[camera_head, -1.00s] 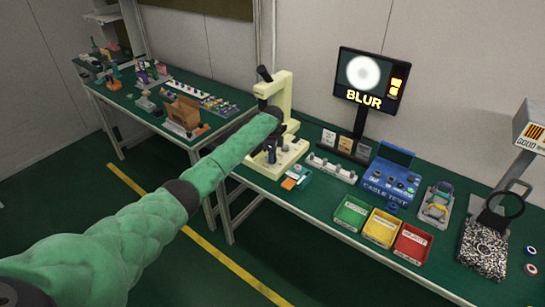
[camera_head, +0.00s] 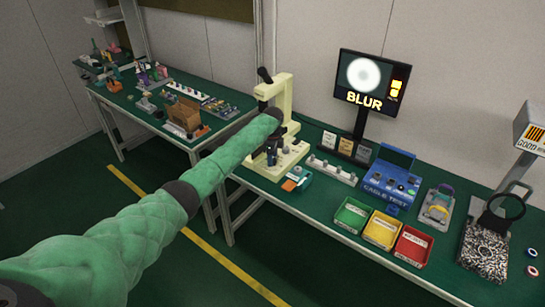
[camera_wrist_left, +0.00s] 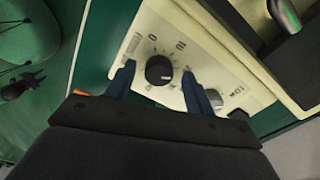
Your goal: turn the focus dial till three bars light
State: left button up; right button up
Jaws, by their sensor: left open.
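The focus dial (camera_wrist_left: 159,69) is a round black knob with a pale pointer mark on the cream base of the microscope (camera_head: 279,92). Numbers are printed around it. My left gripper (camera_wrist_left: 157,80) is open, its two dark blue fingers on either side of the dial; I cannot tell whether they touch it. In the head view my left gripper (camera_head: 271,154) points down at the microscope's base, and the dial is not clear there. The monitor (camera_head: 370,82) reads BLUR under a soft white disc. Orange bars (camera_head: 396,89) glow at its right; their number is hard to read.
A grey metal knob (camera_wrist_left: 214,98) sits beside the dial. Green, yellow and red trays (camera_head: 381,229), a blue cable tester (camera_head: 390,183) and a row of small knobs (camera_head: 332,169) stand right of the microscope. A second bench (camera_head: 150,115) is at left.

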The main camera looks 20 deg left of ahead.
pick_arm(q)
jog(key=shift+r, duration=0.1)
pick_arm(e)
jog(key=shift+f, duration=0.1)
pick_arm(q)
jog(key=shift+r, duration=0.3)
notch_tip(320, 180, up, 6)
jog(key=shift+f+b, duration=0.15)
jog(key=shift+b, duration=1.1)
jog(key=shift+r, duration=0.65)
pick_arm(e)
notch_tip(320, 180, up, 6)
jog(key=w+a, duration=0.2)
jog(key=shift+a, duration=0.3)
pick_arm(q)
jog(key=shift+f, duration=0.1)
pick_arm(e)
jog(key=shift+f, duration=0.15)
